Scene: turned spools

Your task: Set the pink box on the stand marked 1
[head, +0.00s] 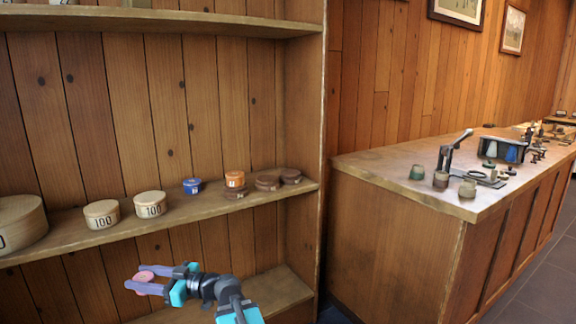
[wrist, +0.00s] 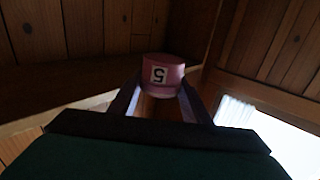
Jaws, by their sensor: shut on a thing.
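The pink box (head: 146,274) is between the fingertips of my gripper (head: 142,280), which is shut on it in front of and below the middle shelf. In the wrist view the pink box (wrist: 162,74) shows a white label that reads as an upside-down 5, and my gripper's fingers (wrist: 160,92) press its sides. Low brown round stands are at the right end of the shelf: one bare stand (head: 267,183), another bare stand (head: 290,176), and one stand (head: 237,192) under an orange box. The stands' numbers are too small to read.
The orange box (head: 235,179) and a blue box (head: 192,186) are on the middle shelf (head: 190,210). Two pale boxes marked 100 (head: 150,204) (head: 102,214) and a large pale box (head: 20,224) stand further left. The shelf's side panel (head: 322,120) closes the right end. A counter (head: 400,165) holds cups and tools.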

